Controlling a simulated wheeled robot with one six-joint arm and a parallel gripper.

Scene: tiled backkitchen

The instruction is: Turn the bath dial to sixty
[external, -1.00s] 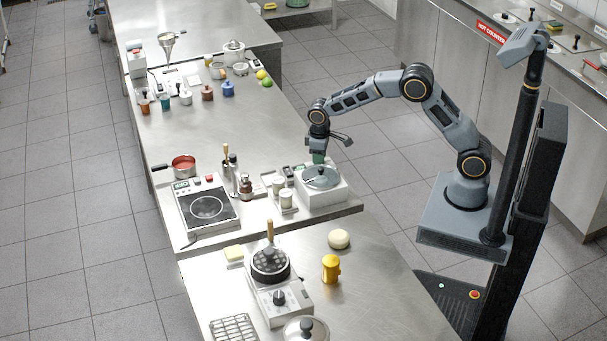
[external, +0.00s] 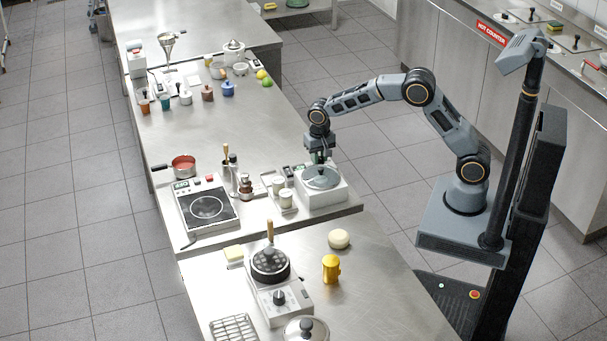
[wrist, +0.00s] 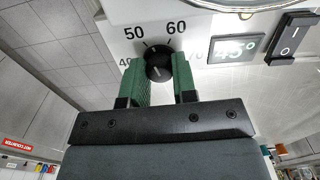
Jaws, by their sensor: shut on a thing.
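The dial's exact pointer setting is hard to read. In the external view my gripper (external: 318,158) is at the bath's far side, which hides the dial.
A small display (wrist: 236,49), seemingly reading 45°, and a black rocker switch (wrist: 292,36) sit right of the dial. The floor beside the counter is clear.

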